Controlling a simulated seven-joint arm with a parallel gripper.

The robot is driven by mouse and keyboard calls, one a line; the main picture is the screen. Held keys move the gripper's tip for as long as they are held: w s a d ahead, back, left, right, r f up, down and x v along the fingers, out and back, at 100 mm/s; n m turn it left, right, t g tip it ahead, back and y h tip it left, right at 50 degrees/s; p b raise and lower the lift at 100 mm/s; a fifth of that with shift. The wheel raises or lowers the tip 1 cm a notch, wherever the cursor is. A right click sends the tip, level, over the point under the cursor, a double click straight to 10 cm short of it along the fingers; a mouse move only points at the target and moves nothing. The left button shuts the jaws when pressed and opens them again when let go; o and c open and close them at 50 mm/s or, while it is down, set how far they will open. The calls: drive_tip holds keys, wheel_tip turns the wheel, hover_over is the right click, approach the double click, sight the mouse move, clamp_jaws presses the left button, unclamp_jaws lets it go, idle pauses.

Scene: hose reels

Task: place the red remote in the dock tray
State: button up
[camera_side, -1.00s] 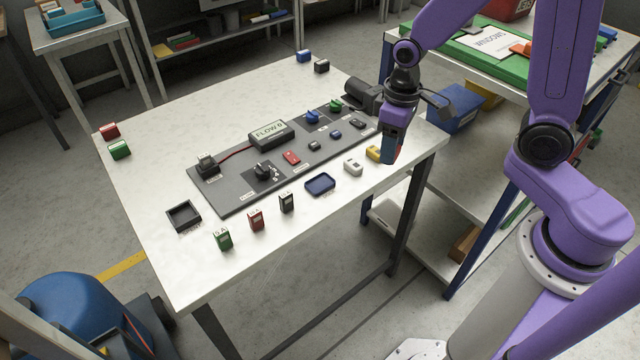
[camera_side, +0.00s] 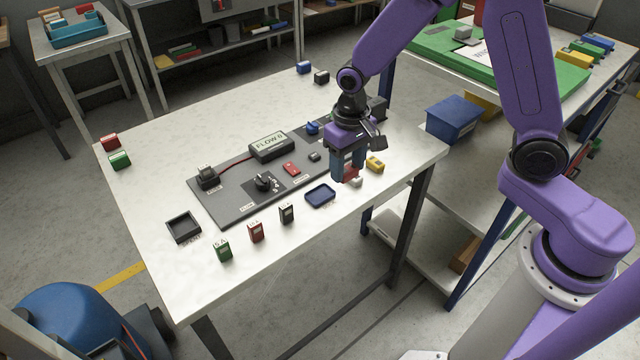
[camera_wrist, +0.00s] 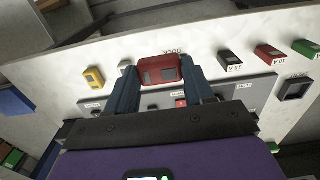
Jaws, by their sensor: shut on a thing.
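The red remote (camera_wrist: 160,72) is held between the two fingers of my gripper (camera_wrist: 160,88) in the wrist view. In the side view my gripper (camera_side: 347,172) is above the table's front right part, and a little of the red remote (camera_side: 350,174) shows at its fingertips. The dock tray (camera_side: 320,195) is a small, empty blue tray on the table, just left of the gripper in the side view. In the wrist view the remote covers the tray's place, and only the DOCK label shows beyond it. The height of the remote above the table is hard to judge.
A white block (camera_side: 356,182) and a yellow block (camera_side: 375,165) stand close right of the gripper. Black (camera_side: 287,213), red (camera_side: 256,231) and green (camera_side: 223,250) blocks stand left of the dock tray. A grey panel (camera_side: 235,205) lies behind; a black tray (camera_side: 184,228) is far left.

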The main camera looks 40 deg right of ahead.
hover_over(320, 196)
wheel_tip(320, 196, down, 7)
drive_tip(key=shift+f, duration=1.45)
drive_tip(key=shift+f, duration=0.15)
drive_tip(key=o, duration=1)
